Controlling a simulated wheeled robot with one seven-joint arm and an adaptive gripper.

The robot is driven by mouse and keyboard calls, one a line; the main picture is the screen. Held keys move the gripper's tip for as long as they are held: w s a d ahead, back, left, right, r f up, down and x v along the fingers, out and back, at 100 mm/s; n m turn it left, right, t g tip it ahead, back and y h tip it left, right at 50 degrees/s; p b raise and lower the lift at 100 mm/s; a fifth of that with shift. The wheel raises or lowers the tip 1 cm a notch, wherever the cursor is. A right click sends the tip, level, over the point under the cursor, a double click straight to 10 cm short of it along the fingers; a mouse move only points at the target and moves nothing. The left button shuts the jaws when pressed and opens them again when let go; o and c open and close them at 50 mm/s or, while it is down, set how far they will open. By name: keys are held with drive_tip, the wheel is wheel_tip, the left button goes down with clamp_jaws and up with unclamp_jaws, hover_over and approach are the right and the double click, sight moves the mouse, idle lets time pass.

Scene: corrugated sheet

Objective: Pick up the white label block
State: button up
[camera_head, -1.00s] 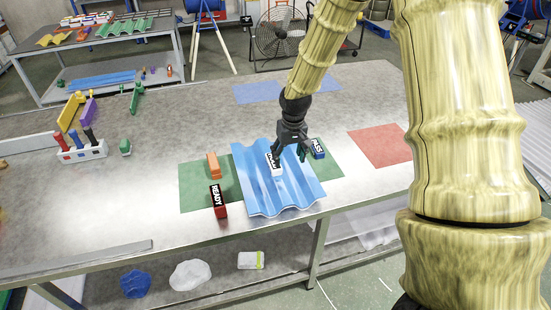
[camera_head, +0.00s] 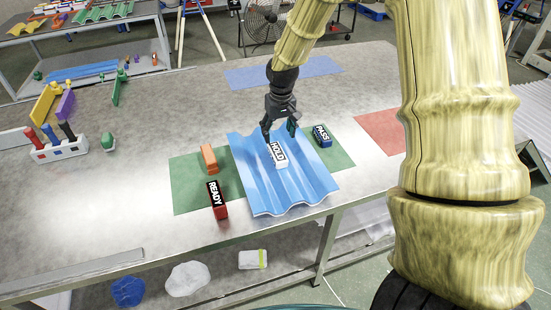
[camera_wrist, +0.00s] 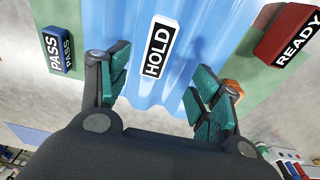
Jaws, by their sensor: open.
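The white label block (camera_head: 278,154), marked HOLD, lies on the blue corrugated sheet (camera_head: 301,189). In the wrist view the white block (camera_wrist: 160,46) lies beyond the fingertips, roughly in line with the gap between them. My gripper (camera_head: 280,130) is open and empty, just behind and above the block in the head view. Its two green-padded fingers also show in the wrist view (camera_wrist: 162,82), spread apart and not touching the block. No part of the block's top looks hidden.
A red READY block (camera_head: 217,200) and an orange block (camera_head: 209,158) stand left of the sheet. A blue PASS block (camera_head: 322,136) stands right of it. All are near a green mat (camera_head: 186,186). A tool holder (camera_head: 60,149) is farther left. Open table lies behind the sheet.

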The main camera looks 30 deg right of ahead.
sight(278, 151)
drive_tip(key=shift+w+f, duration=0.25)
drive_tip(key=shift+f, duration=0.35)
drive_tip(key=shift+w+d+f+p, duration=0.1)
drive_tip(key=shift+f+p, duration=0.15)
drive_tip(key=shift+f, duration=1.05)
drive_tip(key=shift+w+d+f+p, duration=0.1)
drive_tip(key=shift+f+p, duration=0.1)
drive_tip(key=shift+f, duration=1.05)
drive_tip(key=shift+w+d+f+p, duration=0.15)
drive_tip(key=shift+f+p, duration=0.2)
drive_tip(key=shift+f, duration=0.2)
drive_tip(key=shift+w+f+p, duration=0.1)
drive_tip(key=shift+f+p, duration=0.2)
drive_tip(key=shift+f, duration=0.2)
drive_tip(key=shift+w+d+f+p, duration=0.15)
drive_tip(key=shift+f+p, duration=0.3)
drive_tip(key=shift+f, duration=1.1)
drive_tip(key=c, duration=1.1)
